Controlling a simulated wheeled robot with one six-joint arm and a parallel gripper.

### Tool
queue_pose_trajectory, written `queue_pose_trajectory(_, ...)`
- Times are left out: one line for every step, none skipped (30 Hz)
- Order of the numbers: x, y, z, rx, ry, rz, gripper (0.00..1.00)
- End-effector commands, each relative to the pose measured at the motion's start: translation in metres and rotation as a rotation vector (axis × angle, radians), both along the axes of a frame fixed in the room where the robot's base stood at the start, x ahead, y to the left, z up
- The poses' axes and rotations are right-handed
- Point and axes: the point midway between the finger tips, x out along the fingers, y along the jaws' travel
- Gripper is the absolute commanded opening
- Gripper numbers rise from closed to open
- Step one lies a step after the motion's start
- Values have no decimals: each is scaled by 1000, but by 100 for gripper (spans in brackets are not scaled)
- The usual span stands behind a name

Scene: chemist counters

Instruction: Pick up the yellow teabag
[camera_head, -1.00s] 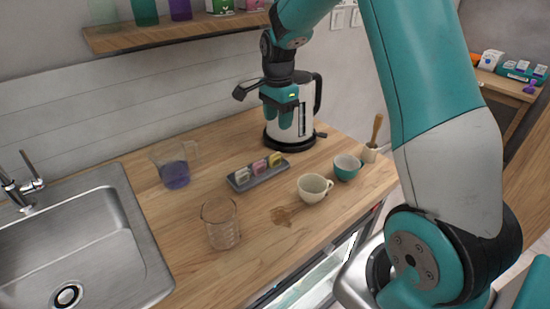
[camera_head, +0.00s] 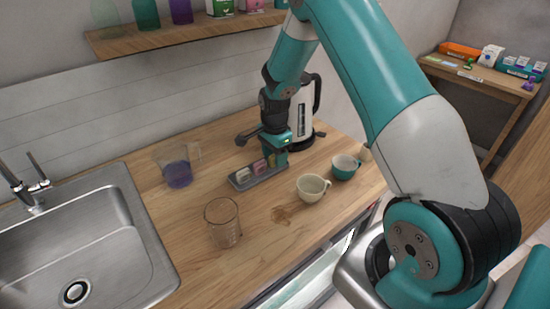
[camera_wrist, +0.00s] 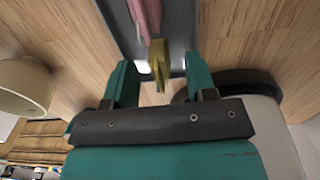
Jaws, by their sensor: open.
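The yellow teabag (camera_wrist: 159,60) stands upright at one end of a grey tray (camera_head: 241,184) on the wooden counter. In the wrist view it lies between the two open fingers of my gripper (camera_wrist: 159,82), beside the pink teabag (camera_wrist: 146,18). In the head view my gripper (camera_head: 275,160) is down over the right end of the tray and hides most of the yellow teabag. The pink teabag (camera_head: 259,167) and a white teabag (camera_head: 243,174) stand to its left in the tray.
A cream cup (camera_head: 311,189) and a teal cup (camera_head: 344,168) stand right of the tray. A kettle (camera_head: 304,112) is close behind my gripper. A glass beaker (camera_head: 223,225) and a jug with purple liquid (camera_head: 177,173) stand on the left, near the sink (camera_head: 90,250).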

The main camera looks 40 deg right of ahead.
Motion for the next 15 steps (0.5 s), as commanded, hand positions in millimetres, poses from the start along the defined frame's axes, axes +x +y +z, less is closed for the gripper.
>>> queue_pose_trajectory(0, 0, 0, 0, -1, 0, 51)
queue_pose_trajectory(0, 0, 0, 0, 0, 0, 51)
queue_pose_trajectory(0, 0, 0, 0, 0, 0, 51)
queue_pose_trajectory(0, 0, 0, 0, 0, 0, 46)
queue_pose_trajectory(0, 0, 0, 0, 0, 0, 40)
queue_pose_trajectory(0, 0, 0, 0, 0, 0, 30)
queue_pose_trajectory(0, 0, 0, 0, 0, 0, 24)
queue_pose_trajectory(0, 0, 0, 0, 0, 0, 17)
queue_pose_trajectory(0, 0, 0, 0, 0, 0, 7)
queue_pose_trajectory(0, 0, 0, 0, 0, 0, 0)
queue_pose_trajectory(0, 0, 0, 0, 0, 0, 0)
queue_pose_trajectory(0, 0, 0, 0, 0, 0, 0)
queue_pose_trajectory(0, 0, 0, 0, 0, 0, 0)
queue_pose_trajectory(0, 0, 0, 0, 0, 0, 0)
queue_pose_trajectory(0, 0, 0, 0, 0, 0, 0)
